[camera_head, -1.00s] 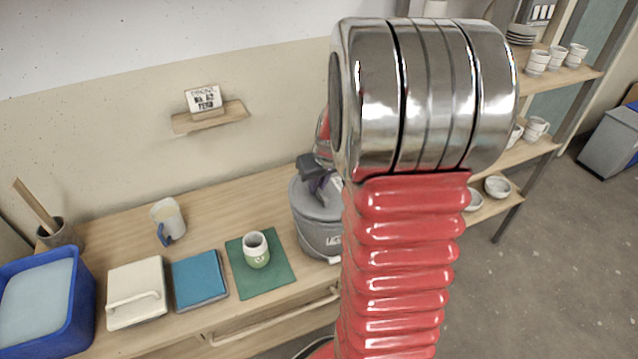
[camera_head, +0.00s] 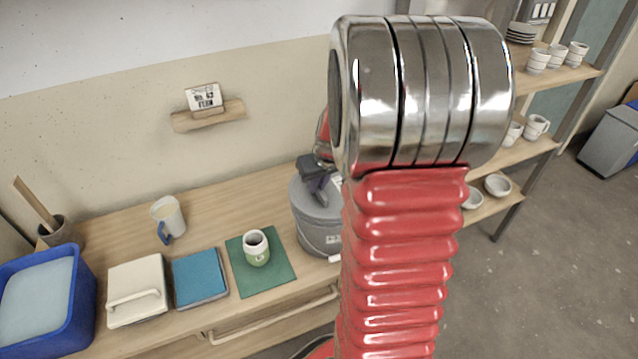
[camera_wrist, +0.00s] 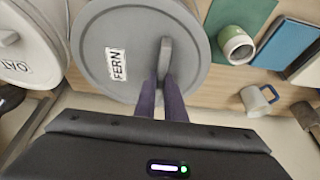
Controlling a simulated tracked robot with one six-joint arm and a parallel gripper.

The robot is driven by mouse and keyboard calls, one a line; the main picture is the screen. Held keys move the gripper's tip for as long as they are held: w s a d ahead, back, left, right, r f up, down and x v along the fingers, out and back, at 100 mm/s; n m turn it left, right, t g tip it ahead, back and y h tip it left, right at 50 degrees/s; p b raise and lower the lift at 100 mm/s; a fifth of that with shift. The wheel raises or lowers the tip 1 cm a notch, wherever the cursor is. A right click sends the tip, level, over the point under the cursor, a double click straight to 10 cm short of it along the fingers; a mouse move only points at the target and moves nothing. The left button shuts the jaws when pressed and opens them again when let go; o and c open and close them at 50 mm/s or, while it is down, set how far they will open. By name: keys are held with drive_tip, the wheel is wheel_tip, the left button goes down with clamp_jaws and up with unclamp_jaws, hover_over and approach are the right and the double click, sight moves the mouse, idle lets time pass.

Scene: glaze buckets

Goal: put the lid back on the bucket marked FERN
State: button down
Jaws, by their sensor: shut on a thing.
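The grey lid (camera_wrist: 95,40) fills the upper middle of the wrist view. It has a FERN label (camera_wrist: 117,64) and a grey bar handle (camera_wrist: 166,55). My gripper (camera_wrist: 166,88) is shut on that handle. In the head view my gripper (camera_head: 318,182) is at the top of the lid (camera_head: 303,200), which lies over a grey bucket (camera_head: 318,237) at the back of the bench. My arm hides the bucket's right side. The lid looks level and at the rim, but I cannot tell whether it is fully seated.
A pale bucket lid marked with another label (camera_wrist: 20,45) is beside it in the wrist view. A green-and-white cup (camera_head: 256,250) stands on a green mat (camera_head: 275,280) left of the bucket. A jug (camera_head: 168,222), blue book (camera_head: 200,280), cream case (camera_head: 136,285) and blue tub (camera_head: 85,300) are further left.

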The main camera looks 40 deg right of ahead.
drive_tip(key=shift+f, duration=0.1)
idle(0.3)
drive_tip(key=c, duration=1.8)
unclamp_jaws()
drive_tip(key=shift+o, duration=0.8)
drive_tip(key=o, duration=0.4)
drive_tip(key=shift+c, duration=0.2)
drive_tip(key=shift+w, duration=0.1)
drive_tip(key=shift+r, duration=3.5)
